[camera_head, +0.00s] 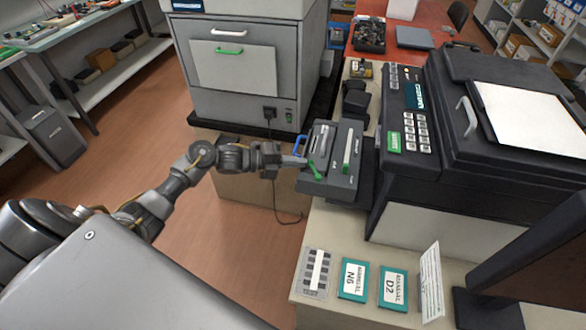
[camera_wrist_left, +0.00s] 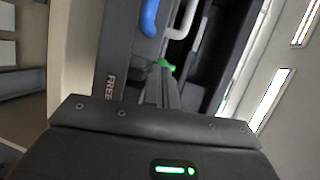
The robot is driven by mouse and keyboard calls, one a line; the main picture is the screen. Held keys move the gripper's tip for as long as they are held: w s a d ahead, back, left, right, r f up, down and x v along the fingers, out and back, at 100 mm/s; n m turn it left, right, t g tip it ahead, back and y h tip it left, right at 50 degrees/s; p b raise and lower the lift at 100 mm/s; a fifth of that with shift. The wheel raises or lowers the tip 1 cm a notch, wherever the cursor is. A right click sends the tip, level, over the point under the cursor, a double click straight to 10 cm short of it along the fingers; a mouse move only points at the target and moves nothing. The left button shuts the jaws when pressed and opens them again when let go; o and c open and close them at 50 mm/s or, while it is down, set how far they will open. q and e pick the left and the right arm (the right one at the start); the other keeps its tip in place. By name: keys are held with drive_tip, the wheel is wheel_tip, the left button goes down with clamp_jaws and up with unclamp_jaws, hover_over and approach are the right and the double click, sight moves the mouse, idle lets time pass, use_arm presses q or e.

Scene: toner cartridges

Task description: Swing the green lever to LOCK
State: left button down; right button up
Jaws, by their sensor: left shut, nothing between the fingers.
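The green lever (camera_head: 315,170) is on the left part of a dark grey unit (camera_head: 345,185) on the bench. In the left wrist view a small green part of it (camera_wrist_left: 166,65) shows just beyond my fingertips; the rest is hidden. My left gripper (camera_head: 285,161) is shut and empty, at the unit's left edge close to the lever. I cannot tell whether it touches. A "FREE" label (camera_wrist_left: 110,86) is left of the fingers in the wrist view. I cannot make out a LOCK label. My right gripper is not in view.
A blue handle (camera_head: 299,145) stands just beyond my gripper and also shows in the wrist view (camera_wrist_left: 150,18). A green-marked light slider (camera_head: 347,150) is on the same unit. A large black printer (camera_head: 450,160) is to the right. Cards (camera_head: 353,279) lie on the near bench.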

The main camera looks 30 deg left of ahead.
use_arm(q)
drive_tip(key=b+v, duration=0.4)
drive_tip(key=v, duration=1)
